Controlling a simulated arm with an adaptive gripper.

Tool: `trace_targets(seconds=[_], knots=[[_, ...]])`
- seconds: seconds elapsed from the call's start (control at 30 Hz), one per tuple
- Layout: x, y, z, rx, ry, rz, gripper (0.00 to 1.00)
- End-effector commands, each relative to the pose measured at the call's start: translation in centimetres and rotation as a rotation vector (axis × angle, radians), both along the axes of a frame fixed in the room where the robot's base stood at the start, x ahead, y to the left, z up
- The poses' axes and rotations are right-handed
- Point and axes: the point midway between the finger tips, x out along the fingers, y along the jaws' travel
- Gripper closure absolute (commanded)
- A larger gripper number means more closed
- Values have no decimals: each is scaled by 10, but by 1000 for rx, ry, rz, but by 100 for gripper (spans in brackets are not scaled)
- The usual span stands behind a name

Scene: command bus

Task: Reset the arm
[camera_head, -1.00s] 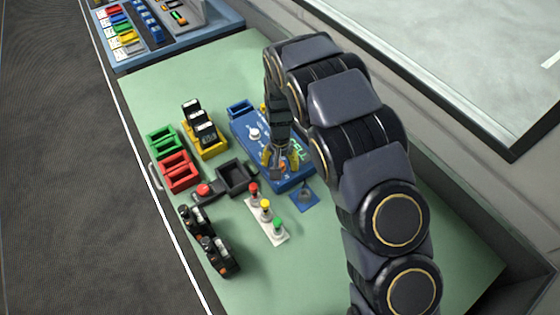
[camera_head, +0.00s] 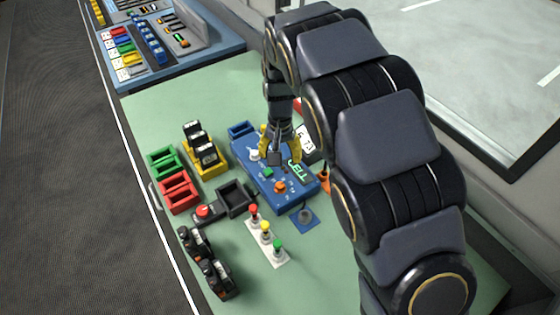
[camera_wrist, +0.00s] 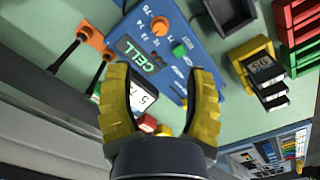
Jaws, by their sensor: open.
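My gripper (camera_head: 280,148) has yellow fingers and hangs over the far part of the blue CELL box (camera_head: 285,200) on the green table. In the wrist view its two curved fingers (camera_wrist: 160,78) stand apart with nothing held between them. The blue box (camera_wrist: 150,45), with its orange knob (camera_wrist: 160,25) and green button (camera_wrist: 179,51), shows beyond the fingertips. A white display reading digits (camera_wrist: 146,97) lies partly behind the left finger. Whether the fingers touch anything is hard to tell.
Green (camera_head: 165,161) and red (camera_head: 179,193) bins, a yellow holder (camera_head: 208,165), a black tray (camera_head: 236,200) and a red-yellow-green button strip (camera_head: 266,235) stand left of and in front of the blue box. Black radios (camera_head: 207,262) stand nearer. The window wall is at the right.

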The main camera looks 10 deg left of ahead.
Motion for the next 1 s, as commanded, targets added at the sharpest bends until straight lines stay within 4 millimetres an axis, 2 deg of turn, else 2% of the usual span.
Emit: trace_targets(seconds=[0.5, 0.6, 0.67, 0.77, 0.87, 1.0], knots=[[0, -1, 1, -1, 2, 0, 47], [-2, -7, 7, -4, 2, -4, 47], [-6, -17, 16, -9, 4, -11, 47], [-20, -44, 40, -18, 11, -28, 47], [-44, -78, 68, -27, 21, -46, 47], [-89, -119, 100, -29, 50, -59, 47]])
